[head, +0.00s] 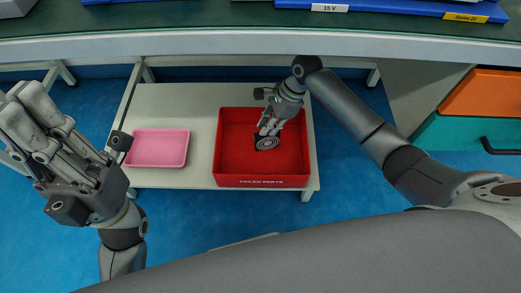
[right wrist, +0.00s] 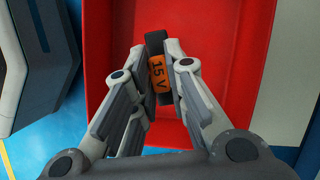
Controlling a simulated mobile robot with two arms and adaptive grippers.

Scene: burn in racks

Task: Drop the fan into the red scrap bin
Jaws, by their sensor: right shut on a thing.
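A dark fan (head: 267,143) with a round hub is in my right gripper (head: 268,128), over the inside of the red scrap bin (head: 233,178) in the head view. The bin's front reads "FAILED PARTS". In the right wrist view my right gripper (right wrist: 165,62) is shut on the fan (right wrist: 157,42), seen edge-on with an orange "15 V" label, with the red bin (right wrist: 110,40) below. I cannot tell whether the fan touches the bin floor. My left gripper (head: 45,125) is raised at the left, away from the bin; its fingers' spacing is unclear.
A pink tray (head: 158,148) sits left of the bin on the same pale low table (head: 200,110). A workbench edge (head: 200,43) runs across behind, with blue racks (head: 400,8) on top. Orange and teal drawers (head: 470,135) stand at the right.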

